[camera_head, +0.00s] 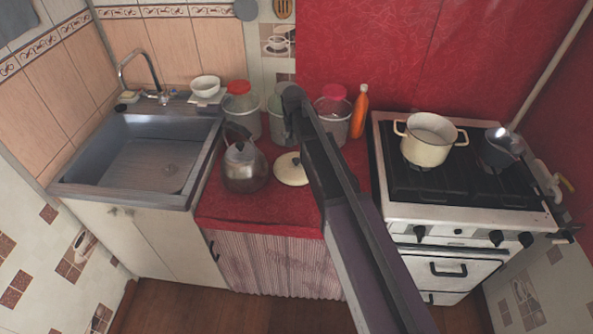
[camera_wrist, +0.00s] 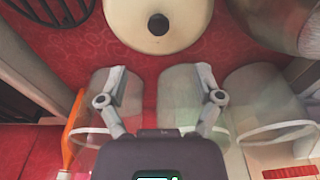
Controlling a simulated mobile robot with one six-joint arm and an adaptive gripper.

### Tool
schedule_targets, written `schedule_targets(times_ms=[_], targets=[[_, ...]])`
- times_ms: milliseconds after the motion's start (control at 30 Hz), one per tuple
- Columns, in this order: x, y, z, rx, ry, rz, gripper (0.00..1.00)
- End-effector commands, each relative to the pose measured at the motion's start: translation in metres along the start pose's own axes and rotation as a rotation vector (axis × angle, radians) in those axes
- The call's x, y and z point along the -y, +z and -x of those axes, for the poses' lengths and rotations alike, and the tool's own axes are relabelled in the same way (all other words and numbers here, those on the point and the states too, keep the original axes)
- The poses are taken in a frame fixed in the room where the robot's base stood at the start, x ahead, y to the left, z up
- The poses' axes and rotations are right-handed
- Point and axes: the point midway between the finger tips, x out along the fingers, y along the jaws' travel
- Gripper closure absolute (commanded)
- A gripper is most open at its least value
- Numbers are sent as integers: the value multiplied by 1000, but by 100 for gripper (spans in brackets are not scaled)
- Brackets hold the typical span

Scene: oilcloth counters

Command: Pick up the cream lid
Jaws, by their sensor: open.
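The cream lid (camera_head: 287,176) lies flat, dark knob up, on the red counter between the kettle and my arm. In the wrist view the lid (camera_wrist: 181,35) is at the top centre, cut off by the frame edge, with its black knob in full view. My gripper (camera_wrist: 160,70) is open and empty, its two fingers spread below the lid in that picture and apart from it. In the head view my arm passes close by the lid's right side, and my fingers cannot be made out there.
The metal kettle (camera_head: 245,167) stands left of the lid. Several clear jars (camera_head: 333,118) and an orange bottle (camera_head: 359,112) stand along the back wall. The stove (camera_head: 458,214) with a cream pot (camera_head: 429,147) is right; the sink (camera_head: 150,165) is left. The counter's front (camera_head: 262,212) is clear.

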Motion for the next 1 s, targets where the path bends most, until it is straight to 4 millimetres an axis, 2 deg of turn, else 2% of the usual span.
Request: schedule_targets(times_ms=[33,600,800,1000], targets=[[0,0,-8,0,0,0,16],[-1,0,-51,0,0,-1,16],[-2,-1,-60,0,0,-2,16],[-2,-1,-62,0,0,-2,16]])
